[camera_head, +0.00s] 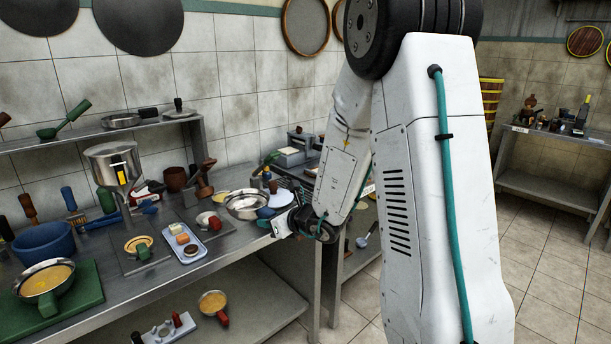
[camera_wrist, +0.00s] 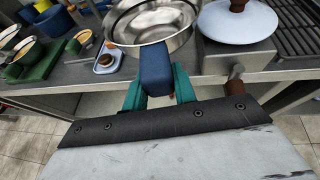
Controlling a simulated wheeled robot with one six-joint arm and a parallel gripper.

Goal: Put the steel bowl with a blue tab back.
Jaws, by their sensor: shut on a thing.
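The steel bowl (camera_head: 246,206) is at the front edge of the steel counter in the head view. In the wrist view the same bowl (camera_wrist: 120,30) is at the top middle, and its blue tab (camera_wrist: 157,68) points toward me. My gripper (camera_wrist: 159,92) is shut on the blue tab, with a teal finger on each side. In the head view my gripper (camera_head: 280,223) is just right of the bowl, partly hidden by my arm. I cannot tell whether the bowl touches the counter or something beneath it.
A pale blue lid (camera_wrist: 240,25) with a brown knob is right of the bowl. A small bowl with a red tab (camera_head: 208,221) and a blue tray (camera_head: 184,243) are to its left. A green board (camera_head: 85,305) and a dark blue bowl (camera_head: 43,242) are farther left. A shelf (camera_head: 95,141) runs behind.

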